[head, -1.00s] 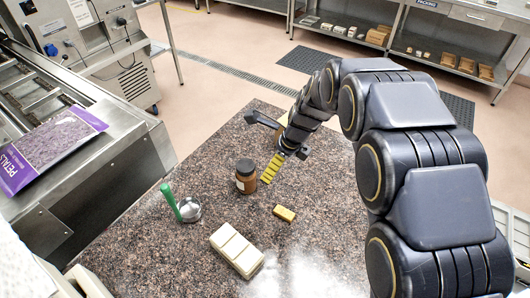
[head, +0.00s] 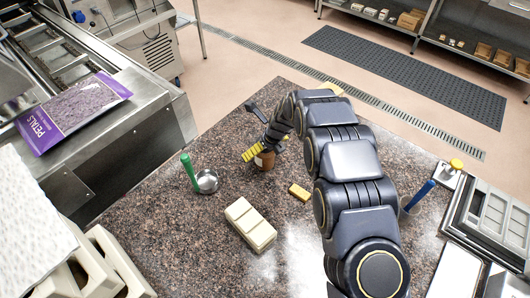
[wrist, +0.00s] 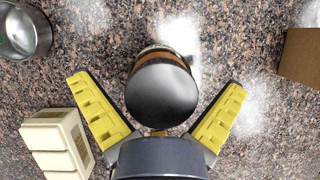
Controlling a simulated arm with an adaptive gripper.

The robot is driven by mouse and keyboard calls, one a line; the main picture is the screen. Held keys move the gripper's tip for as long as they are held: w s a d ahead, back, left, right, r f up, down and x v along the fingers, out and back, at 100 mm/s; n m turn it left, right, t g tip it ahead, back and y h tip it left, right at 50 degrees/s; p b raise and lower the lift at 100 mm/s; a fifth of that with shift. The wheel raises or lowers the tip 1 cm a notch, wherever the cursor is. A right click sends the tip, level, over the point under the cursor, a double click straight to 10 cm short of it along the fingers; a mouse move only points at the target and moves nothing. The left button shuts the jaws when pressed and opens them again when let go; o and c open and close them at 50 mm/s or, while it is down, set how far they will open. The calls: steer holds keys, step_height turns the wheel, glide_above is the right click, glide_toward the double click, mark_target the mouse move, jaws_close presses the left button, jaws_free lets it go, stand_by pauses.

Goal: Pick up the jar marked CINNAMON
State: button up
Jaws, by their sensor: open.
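A jar with a dark round lid and brown contents (head: 265,162) stands on the speckled stone tabletop. My gripper (head: 262,155) is open at the jar, and its yellow fingers and arm partly cover it in the head view. In the wrist view the jar's dark lid (wrist: 162,92) lies between the two spread yellow fingers of my gripper (wrist: 157,84). A gap shows between the lid and each finger. A strip of the jar's side shows past the lid, but no label text can be read.
A cream sectioned block (head: 250,224) and a small yellow block (head: 299,192) lie in front. A blue-handled tool (head: 420,194) is at right.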

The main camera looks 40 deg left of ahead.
steer(key=shift+w+a+f, duration=0.1)
steer(key=shift+a+f, duration=0.1)
steer(key=shift+f, duration=0.15)
steer(key=c, duration=1.2)
